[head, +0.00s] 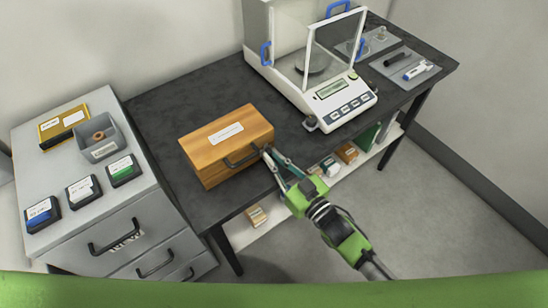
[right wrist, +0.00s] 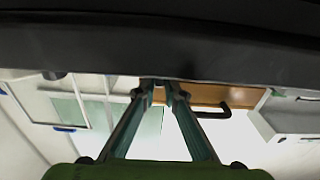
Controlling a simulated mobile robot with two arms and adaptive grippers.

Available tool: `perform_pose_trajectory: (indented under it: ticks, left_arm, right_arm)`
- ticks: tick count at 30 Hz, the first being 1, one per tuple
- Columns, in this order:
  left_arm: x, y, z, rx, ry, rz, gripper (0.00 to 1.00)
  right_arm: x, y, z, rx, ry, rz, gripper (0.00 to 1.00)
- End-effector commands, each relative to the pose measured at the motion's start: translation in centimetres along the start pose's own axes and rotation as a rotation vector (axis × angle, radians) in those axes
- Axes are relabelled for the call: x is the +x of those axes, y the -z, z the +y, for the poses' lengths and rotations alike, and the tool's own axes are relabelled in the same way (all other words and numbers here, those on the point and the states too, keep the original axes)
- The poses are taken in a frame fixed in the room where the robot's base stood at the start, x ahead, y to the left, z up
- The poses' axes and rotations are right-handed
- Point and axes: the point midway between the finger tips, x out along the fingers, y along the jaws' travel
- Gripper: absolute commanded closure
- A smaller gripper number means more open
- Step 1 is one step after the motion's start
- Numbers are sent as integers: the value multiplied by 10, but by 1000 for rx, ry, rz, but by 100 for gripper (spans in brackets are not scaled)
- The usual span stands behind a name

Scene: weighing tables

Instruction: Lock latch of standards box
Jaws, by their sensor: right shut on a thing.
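The standards box (head: 215,140) is a closed wooden case with a white label on its lid. It sits on the dark table near the front edge. A dark bar handle (head: 242,160) is on its front face, and also shows in the right wrist view (right wrist: 222,112). My right gripper (head: 268,154) is at the right end of that front face, beside the handle. Its fingertips (right wrist: 160,84) are close together against the box and shut on a small part there, apparently the latch, which they mostly hide. The latch's position cannot be made out. My left gripper is not in view.
An analytical balance (head: 338,102) stands behind and right of the box on the dark table (head: 165,101). A drawer cabinet (head: 150,205) with small cases and a grey tray (head: 100,152) is at left. A lower shelf (head: 240,232) holds small boxes.

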Motion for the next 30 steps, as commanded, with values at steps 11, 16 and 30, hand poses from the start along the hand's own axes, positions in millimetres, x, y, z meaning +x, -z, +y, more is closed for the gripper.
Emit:
perform_pose_trajectory:
  ticks: [11,16,30]
  left_arm:
    - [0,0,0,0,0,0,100]
    - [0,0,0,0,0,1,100]
    - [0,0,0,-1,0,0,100]
  right_arm:
    - [0,-1,0,-9,0,-2,100]
    - [0,-1,0,-8,0,-2,83]
    - [-32,-2,0,-6,0,-4,83]
